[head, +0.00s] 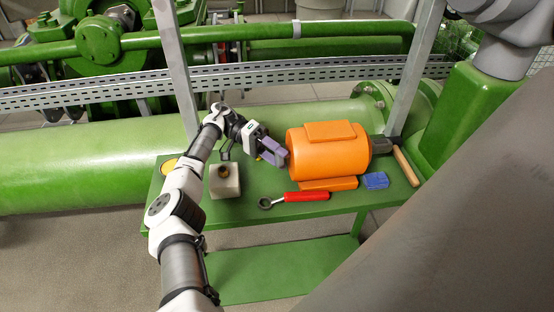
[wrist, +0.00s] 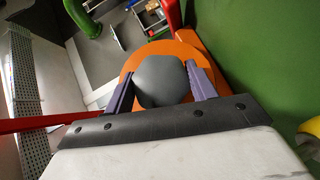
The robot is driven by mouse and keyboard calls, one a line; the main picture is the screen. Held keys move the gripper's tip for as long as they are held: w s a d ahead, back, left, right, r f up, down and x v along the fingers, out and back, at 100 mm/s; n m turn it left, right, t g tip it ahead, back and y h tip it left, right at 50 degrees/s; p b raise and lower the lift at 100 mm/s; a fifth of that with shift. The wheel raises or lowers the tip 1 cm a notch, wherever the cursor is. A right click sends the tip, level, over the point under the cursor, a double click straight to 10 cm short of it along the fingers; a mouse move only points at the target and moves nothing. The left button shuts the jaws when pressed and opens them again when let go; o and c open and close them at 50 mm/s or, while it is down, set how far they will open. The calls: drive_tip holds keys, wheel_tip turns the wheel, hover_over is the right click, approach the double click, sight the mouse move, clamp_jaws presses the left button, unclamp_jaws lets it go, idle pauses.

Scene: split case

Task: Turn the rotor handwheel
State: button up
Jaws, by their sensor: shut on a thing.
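The orange motor housing (head: 335,155) lies on its side on the green bench. In the wrist view, a grey rounded, many-sided handwheel (wrist: 161,82) stands in front of the round orange end face (wrist: 150,49). My gripper (head: 277,153) is at the left end of the motor. In the wrist view its purple fingers lie on either side of the grey handwheel, and it is shut on it. In the head view the fingers hide the handwheel. The grip contact itself is partly hidden.
The green bench (head: 245,213) also bears a grey block with a brass-coloured hole (head: 225,182), a red-handled ring wrench (head: 305,197), a blue cloth-like item (head: 375,180) and a wooden-handled hammer (head: 404,164). Grey posts and a slotted rail (head: 285,74) stand behind.

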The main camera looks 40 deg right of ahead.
drive_tip(key=b, duration=0.2)
drive_tip(key=shift+f+n+g+b, duration=0.2)
drive_tip(key=shift+n+g+b, duration=0.1)
drive_tip(key=shift+b, duration=0.1)
drive_tip(key=shift+r+g+b, duration=0.25)
drive_tip(key=shift+g+b, duration=0.05)
drive_tip(key=shift+b, duration=0.25)
drive_tip(key=o, duration=1)
